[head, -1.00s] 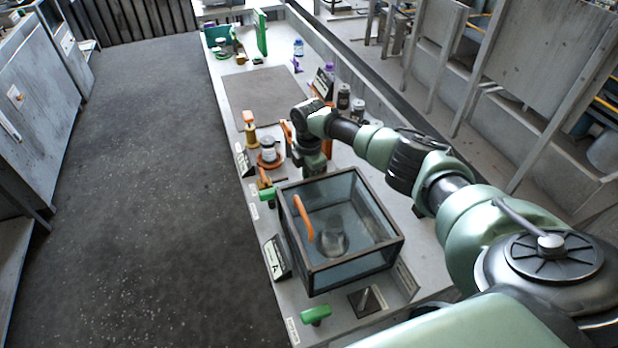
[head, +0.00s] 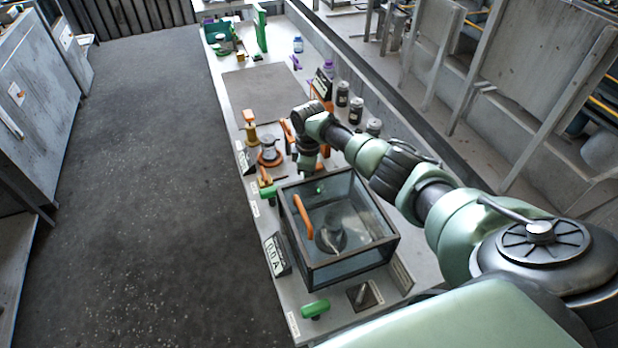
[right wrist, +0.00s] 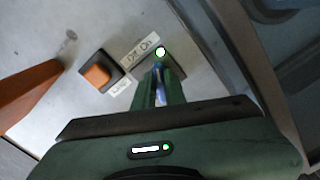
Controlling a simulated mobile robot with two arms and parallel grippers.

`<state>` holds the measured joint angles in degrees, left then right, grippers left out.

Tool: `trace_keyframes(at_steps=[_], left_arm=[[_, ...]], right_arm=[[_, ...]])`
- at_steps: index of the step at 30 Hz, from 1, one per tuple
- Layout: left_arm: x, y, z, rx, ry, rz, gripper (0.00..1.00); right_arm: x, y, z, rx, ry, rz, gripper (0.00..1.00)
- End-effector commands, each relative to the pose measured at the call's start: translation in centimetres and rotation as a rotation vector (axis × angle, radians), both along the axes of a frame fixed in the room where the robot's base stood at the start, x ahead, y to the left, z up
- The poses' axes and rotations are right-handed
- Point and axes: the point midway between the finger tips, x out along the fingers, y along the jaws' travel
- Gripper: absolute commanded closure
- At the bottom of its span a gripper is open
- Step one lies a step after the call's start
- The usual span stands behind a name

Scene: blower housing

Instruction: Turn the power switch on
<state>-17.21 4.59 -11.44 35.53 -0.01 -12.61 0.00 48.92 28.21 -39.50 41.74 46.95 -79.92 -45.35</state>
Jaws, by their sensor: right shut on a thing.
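My right gripper (head: 309,172) reaches down just behind the glass box, over the bench. In the right wrist view its two fingers (right wrist: 158,80) are close together at a dark switch plate (right wrist: 174,68). They are shut on the power switch there, whose lever is mostly hidden by the fingers. A lamp (right wrist: 160,52) glows green beside the fingertips, next to a small label with "ON" (right wrist: 148,44). A green light (head: 319,189) also shows through the glass box in the head view. The meter display (head: 276,256) reads 0.0 A. My left gripper is out of view.
The dark-framed glass box (head: 348,276) stands close to my right gripper. An orange knob (right wrist: 97,75) on a black base sits beside the switch. A grey mat (head: 262,92) is clear.

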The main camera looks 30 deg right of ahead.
Motion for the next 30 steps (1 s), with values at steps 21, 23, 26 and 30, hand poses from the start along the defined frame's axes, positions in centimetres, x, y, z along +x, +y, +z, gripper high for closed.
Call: trace_keyframes(at_steps=[21,23,26,30], left_arm=[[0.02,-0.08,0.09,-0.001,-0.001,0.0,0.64],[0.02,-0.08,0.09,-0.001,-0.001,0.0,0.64],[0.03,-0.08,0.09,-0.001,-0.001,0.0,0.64],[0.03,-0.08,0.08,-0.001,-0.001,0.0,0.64]], right_arm=[[0.1,-0.01,0.12,0.0,-0.003,-0.017,0.66],[0.08,-0.01,0.1,0.0,-0.003,-0.017,0.66],[0.06,-0.01,0.1,-0.001,-0.002,-0.017,0.66],[0.13,-0.05,0.99,0.0,-0.004,-0.016,0.66]])
